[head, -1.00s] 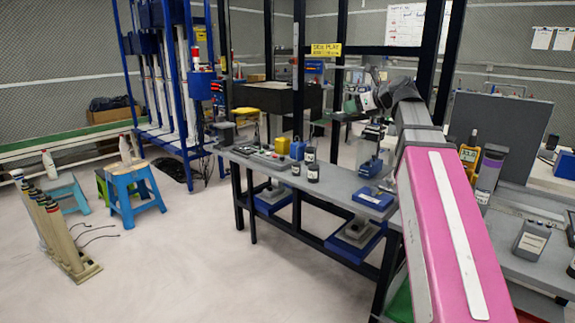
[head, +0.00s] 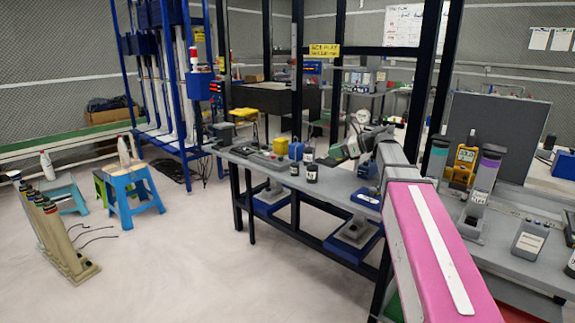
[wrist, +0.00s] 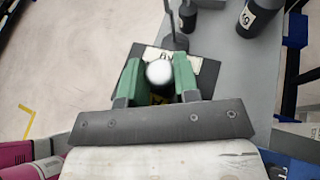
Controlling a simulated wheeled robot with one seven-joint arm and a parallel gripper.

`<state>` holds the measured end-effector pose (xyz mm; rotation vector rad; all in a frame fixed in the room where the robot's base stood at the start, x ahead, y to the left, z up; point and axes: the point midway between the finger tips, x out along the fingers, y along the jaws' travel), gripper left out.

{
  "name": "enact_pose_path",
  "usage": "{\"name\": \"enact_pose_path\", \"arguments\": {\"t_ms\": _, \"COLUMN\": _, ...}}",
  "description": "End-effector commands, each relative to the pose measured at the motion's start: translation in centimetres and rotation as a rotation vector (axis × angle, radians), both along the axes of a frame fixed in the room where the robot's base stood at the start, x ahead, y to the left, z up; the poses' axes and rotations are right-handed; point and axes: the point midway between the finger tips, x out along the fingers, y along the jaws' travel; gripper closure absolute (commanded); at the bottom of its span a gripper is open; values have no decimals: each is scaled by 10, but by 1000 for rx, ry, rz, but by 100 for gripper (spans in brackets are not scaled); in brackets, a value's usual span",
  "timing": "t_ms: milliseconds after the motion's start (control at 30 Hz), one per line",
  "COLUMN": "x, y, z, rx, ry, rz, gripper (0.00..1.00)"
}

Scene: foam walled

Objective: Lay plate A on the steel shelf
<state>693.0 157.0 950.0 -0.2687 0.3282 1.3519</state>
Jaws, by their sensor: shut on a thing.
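My gripper (wrist: 158,86) has two green fingers, shut around a piece with a white round top (wrist: 160,72). A dark square plate (wrist: 205,72) with a white label that seems to start with "A" shows just beyond and below the fingers; I take it for plate A. The fingers hide how the white-topped piece joins it. In the head view my gripper (head: 343,153) is low over the grey bench, right of the dark jars; the plate is not clear there. I cannot tell for sure which surface is the steel shelf.
Open floor lies left, with a blue stool (head: 133,180).

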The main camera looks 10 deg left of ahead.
Motion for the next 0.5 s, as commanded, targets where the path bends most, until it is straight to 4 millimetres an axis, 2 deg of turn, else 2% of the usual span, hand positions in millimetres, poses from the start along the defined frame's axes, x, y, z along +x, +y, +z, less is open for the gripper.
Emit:
{"name": "enact_pose_path", "arguments": {"t_ms": 267, "x": 0, "y": 1, "z": -20, "rx": 3, "ry": 1, "rz": 8, "gripper": 100}}
{"name": "enact_pose_path", "arguments": {"t_ms": 500, "x": 0, "y": 1, "z": -54, "rx": 2, "ry": 2, "rz": 9, "gripper": 100}}
